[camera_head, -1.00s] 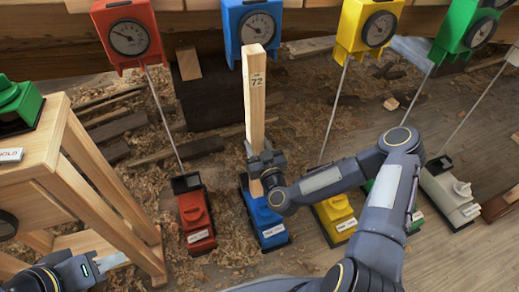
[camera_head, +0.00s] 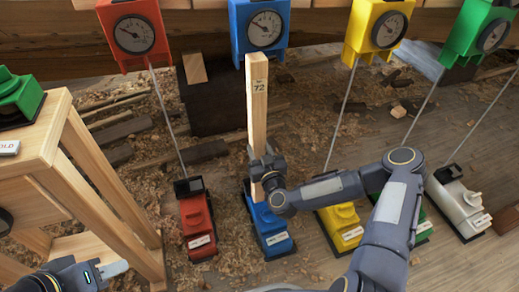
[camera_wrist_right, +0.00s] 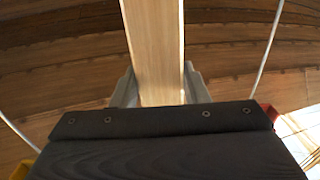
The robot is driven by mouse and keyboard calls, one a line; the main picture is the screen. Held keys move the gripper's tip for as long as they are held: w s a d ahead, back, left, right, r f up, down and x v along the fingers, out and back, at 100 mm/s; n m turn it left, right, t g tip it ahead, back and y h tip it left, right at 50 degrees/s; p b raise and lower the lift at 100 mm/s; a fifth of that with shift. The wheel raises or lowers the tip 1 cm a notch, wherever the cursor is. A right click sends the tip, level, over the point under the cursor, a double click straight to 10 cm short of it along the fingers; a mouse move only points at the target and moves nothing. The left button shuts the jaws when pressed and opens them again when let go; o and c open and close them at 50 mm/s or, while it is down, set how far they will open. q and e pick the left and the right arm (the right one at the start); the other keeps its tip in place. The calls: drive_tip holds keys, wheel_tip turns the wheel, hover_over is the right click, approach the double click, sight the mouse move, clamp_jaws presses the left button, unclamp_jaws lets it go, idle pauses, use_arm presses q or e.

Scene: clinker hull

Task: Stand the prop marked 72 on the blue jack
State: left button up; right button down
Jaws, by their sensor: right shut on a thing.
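The prop marked 72 (camera_head: 258,105) is a pale upright wooden post. My right gripper (camera_head: 264,172) is shut on its lower part, and the post also shows between the fingers in the right wrist view (camera_wrist_right: 155,50). The blue jack (camera_head: 270,234) stands on the floor directly below the post. The post's foot is at the jack's top end; the gripper partly hides this, so I cannot tell whether they touch. The post's top is just under the blue gauge box (camera_head: 262,28). My left gripper (camera_head: 115,269) is low at the left, away from the prop, its fingers seen edge-on.
A red jack (camera_head: 197,222) stands left of the blue one, a yellow jack (camera_head: 340,225) right, a white jack (camera_head: 462,205) further right. Thin rods run up to the red (camera_head: 135,34), yellow (camera_head: 388,28) and green (camera_head: 478,35) gauge boxes. A wooden stand (camera_head: 105,195) is at left.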

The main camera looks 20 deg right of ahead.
drive_tip(key=shift+w+f+b, duration=0.1)
drive_tip(key=shift+f+b, duration=0.85)
drive_tip(key=shift+f, duration=0.25)
drive_tip(key=shift+w+r, duration=0.1)
drive_tip(key=shift+w, duration=1.2)
drive_tip(key=shift+w+a+b, duration=0.15)
drive_tip(key=shift+w+b, duration=0.3)
drive_tip(key=shift+w, duration=2.15)
drive_tip(key=shift+f+b, duration=0.3)
drive_tip(key=shift+f, duration=0.05)
drive_tip(key=shift+w, duration=0.15)
drive_tip(key=c, duration=0.7)
unclamp_jaws()
drive_tip(key=shift+c, duration=0.2)
